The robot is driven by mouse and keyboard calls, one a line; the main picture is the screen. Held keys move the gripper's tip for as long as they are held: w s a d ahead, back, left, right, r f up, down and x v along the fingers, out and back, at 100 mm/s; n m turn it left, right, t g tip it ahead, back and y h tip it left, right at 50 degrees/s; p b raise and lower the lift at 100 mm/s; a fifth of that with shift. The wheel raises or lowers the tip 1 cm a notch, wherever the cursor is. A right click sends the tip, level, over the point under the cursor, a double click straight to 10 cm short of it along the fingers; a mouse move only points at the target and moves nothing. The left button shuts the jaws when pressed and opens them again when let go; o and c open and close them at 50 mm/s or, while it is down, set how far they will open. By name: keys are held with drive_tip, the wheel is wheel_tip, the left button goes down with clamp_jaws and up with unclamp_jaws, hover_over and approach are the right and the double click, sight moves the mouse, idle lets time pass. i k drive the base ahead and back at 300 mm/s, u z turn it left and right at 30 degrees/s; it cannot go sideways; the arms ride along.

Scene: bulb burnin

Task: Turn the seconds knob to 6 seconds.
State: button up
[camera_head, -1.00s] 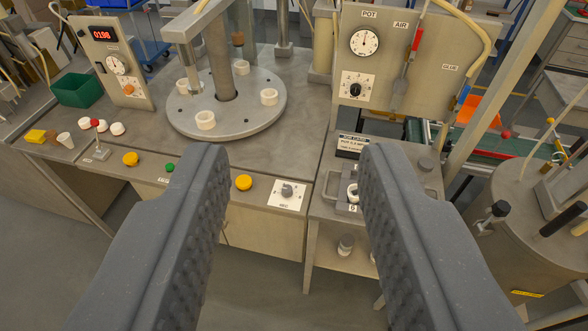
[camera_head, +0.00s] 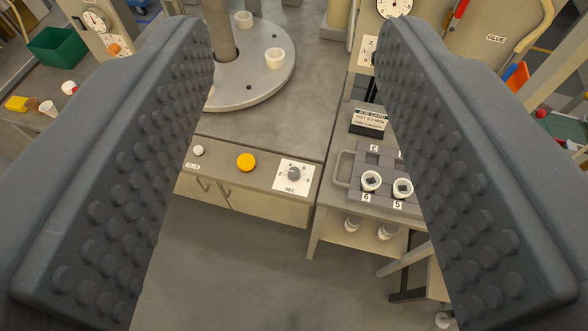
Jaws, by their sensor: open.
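The seconds knob (camera_head: 293,174) is a small grey knob on a white dial plate (camera_head: 287,187) marked SEC. It sits on the front panel of the grey bench, near its right corner. The dial's numbers and the knob's pointer are too small to read surely. My gripper (camera_head: 292,70) is open and empty, with one dark studded finger on each side of the picture. The knob shows in the gap between the fingers, apart from both, lower than the fingertips in the picture.
A yellow button (camera_head: 246,162) and a white button (camera_head: 199,151) sit left of the dial. A round turntable (camera_head: 262,92) with white cups stands behind. To the right are a job card (camera_head: 369,122) and a grey tray (camera_head: 343,170) with numbered cups. The floor in front is clear.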

sight(294, 174)
drive_tip(key=z, duration=0.2)
drive_tip(key=i, duration=0.9)
drive_tip(key=u, duration=0.3)
